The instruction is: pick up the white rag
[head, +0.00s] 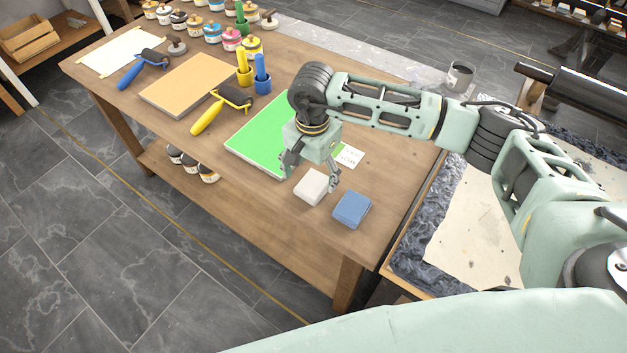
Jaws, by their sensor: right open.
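The white rag (311,188) is a small folded block lying on the wooden table near its front edge. My right gripper (309,176) is open, pointing down just above and behind the rag. One finger is to the left of the rag and the other by its right side; I cannot tell whether either touches it. My left gripper is not in view.
A blue folded rag (352,209) lies close to the right of the white one. Behind are a green sheet (258,140), a white card (348,156), a yellow-handled roller (208,116) and several ink jars. A stone slab (470,235) stands right of the table (250,196).

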